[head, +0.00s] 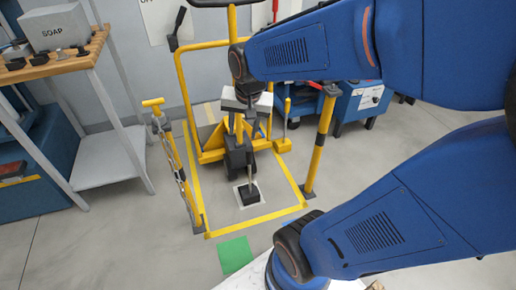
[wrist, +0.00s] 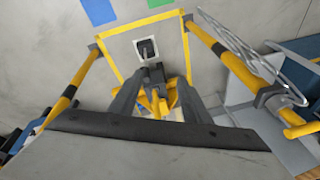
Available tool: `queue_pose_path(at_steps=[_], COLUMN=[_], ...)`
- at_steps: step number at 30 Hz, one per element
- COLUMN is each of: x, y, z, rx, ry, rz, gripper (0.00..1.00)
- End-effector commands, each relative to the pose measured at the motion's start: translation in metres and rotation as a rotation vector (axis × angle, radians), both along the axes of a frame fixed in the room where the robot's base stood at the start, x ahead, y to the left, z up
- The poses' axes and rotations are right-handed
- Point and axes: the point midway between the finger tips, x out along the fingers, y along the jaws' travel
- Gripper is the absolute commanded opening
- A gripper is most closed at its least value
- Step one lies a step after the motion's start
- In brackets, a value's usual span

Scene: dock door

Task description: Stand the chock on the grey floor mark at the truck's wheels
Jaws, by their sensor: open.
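The black chock (head: 249,195) is on the pale floor mark (head: 239,200) inside a yellow-taped rectangle, just in front of the truck's dark wheels (head: 236,160). A thin upright handle seems to rise from it. In the wrist view the chock (wrist: 147,49) lies within the mark's pale border (wrist: 138,37), apart from my fingers. The yellow hand truck (head: 211,156) stands behind it. My gripper (head: 247,128) points down above the truck's lower part, open, with nothing between its fingers. In the wrist view the two dark fingers (wrist: 158,92) are spread apart. Whether the chock touches the wheels I cannot tell.
Yellow posts (head: 320,145) flank the taped area on both sides. A green floor patch (head: 235,255) lies in front. Open floor lies at the front left.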

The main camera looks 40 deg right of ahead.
Motion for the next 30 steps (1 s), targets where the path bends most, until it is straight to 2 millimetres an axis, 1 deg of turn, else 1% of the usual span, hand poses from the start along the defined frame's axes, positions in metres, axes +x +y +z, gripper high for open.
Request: queue_pose_path(at_steps=[1,6,12,15,18,21,30], x=[-0.013,-0.052,-0.095,-0.111,-0.121,-0.125,-0.126], y=[0.005,0.017,0.028,0.031,0.033,0.034,0.034], z=[0.007,0.023,0.033,0.036,0.036,0.036,0.036], rx=[-0.016,-0.076,-0.148,-0.176,-0.195,-0.205,-0.207], ry=[-0.017,-0.056,-0.098,-0.113,-0.121,-0.125,-0.125], rz=[0.059,0.265,0.488,0.570,0.622,0.648,0.654], gripper=[0.44,0.44,0.44,0.44,0.44,0.44,0.44])
